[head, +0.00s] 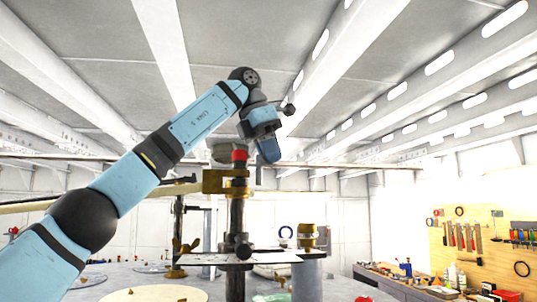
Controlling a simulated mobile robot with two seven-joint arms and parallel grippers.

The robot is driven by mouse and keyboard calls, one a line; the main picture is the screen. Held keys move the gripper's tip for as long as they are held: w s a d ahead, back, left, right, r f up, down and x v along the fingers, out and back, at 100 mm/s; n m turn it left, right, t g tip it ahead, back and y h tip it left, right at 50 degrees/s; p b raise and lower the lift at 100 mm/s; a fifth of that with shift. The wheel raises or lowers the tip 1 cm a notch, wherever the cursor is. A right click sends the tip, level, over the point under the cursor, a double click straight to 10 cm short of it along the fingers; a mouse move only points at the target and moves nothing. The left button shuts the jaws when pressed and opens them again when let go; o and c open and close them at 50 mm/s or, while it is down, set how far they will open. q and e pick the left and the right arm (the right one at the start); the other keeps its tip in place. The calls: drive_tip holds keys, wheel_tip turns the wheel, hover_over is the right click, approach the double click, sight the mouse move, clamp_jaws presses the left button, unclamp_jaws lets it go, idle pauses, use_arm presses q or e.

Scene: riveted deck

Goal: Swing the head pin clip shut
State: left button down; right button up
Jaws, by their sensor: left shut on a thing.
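My left gripper (256,164) points down from the blue wrist, just right of a dark upright post (237,215) in the middle of the head view. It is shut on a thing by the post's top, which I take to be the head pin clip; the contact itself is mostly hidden. The post carries a red cap (239,156) and a brass bracket (222,182) that sticks out to the left. How far the clip stands open cannot be told. My right gripper is not in view.
A flat metal plate (205,259) crosses the post low down. A brass-topped cylinder (308,238) stands to its right, and a thinner dark post (178,225) to its left. A workbench (405,285) and a tool board (480,240) are at the far right.

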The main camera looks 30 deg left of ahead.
use_arm(q)
drive_tip(key=shift+s+d+m+g+h, duration=0.2)
drive_tip(key=shift+m+g+h, duration=0.15)
drive_tip(key=shift+m, duration=0.85)
drive_tip(key=c, duration=1.3)
unclamp_jaws()
drive_tip(key=shift+r, duration=0.1)
drive_tip(key=v, duration=0.6)
drive_tip(key=shift+s+r, duration=0.15)
drive_tip(key=shift+r, duration=0.2)
drive_tip(key=shift+a+r, duration=0.2)
drive_tip(key=shift+r, duration=0.1)
